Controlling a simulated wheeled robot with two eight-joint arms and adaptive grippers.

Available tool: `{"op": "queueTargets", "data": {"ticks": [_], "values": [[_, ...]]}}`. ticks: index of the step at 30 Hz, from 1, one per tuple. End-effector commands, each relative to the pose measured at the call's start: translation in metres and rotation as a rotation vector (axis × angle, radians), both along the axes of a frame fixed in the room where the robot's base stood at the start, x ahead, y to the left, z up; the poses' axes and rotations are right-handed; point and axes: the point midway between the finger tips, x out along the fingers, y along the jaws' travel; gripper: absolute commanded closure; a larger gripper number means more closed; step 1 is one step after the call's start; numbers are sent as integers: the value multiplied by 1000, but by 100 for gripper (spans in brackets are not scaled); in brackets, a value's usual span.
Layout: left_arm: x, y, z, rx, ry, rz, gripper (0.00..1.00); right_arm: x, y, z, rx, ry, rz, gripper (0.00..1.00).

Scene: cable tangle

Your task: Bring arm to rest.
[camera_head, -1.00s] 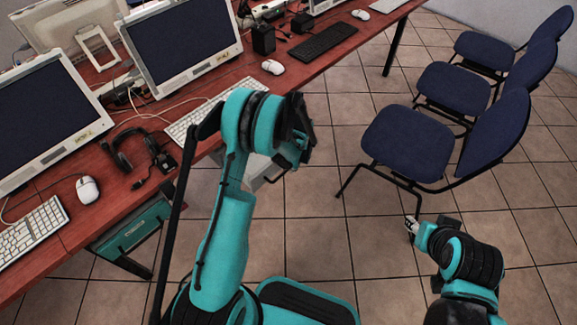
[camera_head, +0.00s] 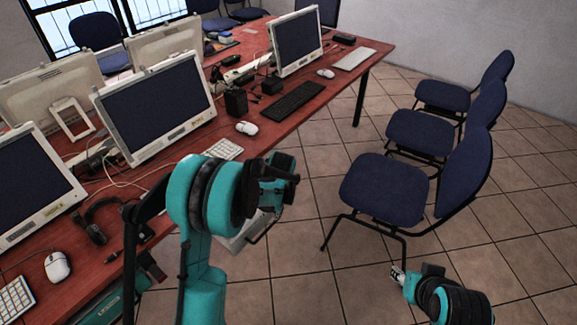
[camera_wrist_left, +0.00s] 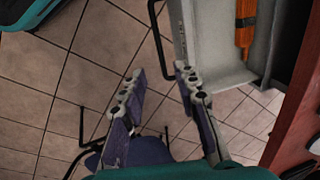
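My teal left arm rises in the lower middle of the head view and bends over beside the desk. Its gripper (camera_head: 278,182) hangs past the desk's front edge, its fingers mostly hidden there. In the left wrist view the two fingers (camera_wrist_left: 160,90) are apart with only floor between them, so it is open and empty. My right arm is low at the right, and its gripper (camera_head: 398,275) shows small and pale in front of the nearest chair. I cannot make out whether its fingers are apart.
The red desk (camera_head: 215,128) carries monitors, keyboards, mice, a headset (camera_head: 92,222) and loose cables. Blue chairs (camera_head: 385,188) stand in a row at the right. A grey tray-like part with an orange piece (camera_wrist_left: 245,30) is beside my left fingers. Tiled floor lies open between desk and chairs.

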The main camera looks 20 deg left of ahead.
Motion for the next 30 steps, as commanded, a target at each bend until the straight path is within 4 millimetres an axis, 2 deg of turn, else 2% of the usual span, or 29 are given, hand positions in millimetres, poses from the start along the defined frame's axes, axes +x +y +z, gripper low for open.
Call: {"op": "queueTargets", "data": {"ticks": [5, 8, 11, 15, 21, 25, 30], "values": [[-1, 0, 3, -1, -3, 1, 69, 0, 0, 0, 0, 0, 0, 60], [-7, -2, 19, -9, -25, 11, 69, 0, 0, 0, 0, 0, 0, 60], [-19, -5, 49, -24, -70, 33, 69, 0, 0, 0, 0, 0, 0, 60], [-48, -11, 99, -60, -157, 75, 69, 0, 0, 0, 0, 0, 0, 60], [-98, -21, 152, -119, -284, 141, 69, 0, 0, 0, 0, 0, 0, 60], [-135, -27, 174, -163, -363, 186, 69, 0, 0, 0, 0, 0, 0, 60], [-180, -34, 187, -223, -463, 244, 69, 0, 0, 0, 0, 0, 0, 60]]}}
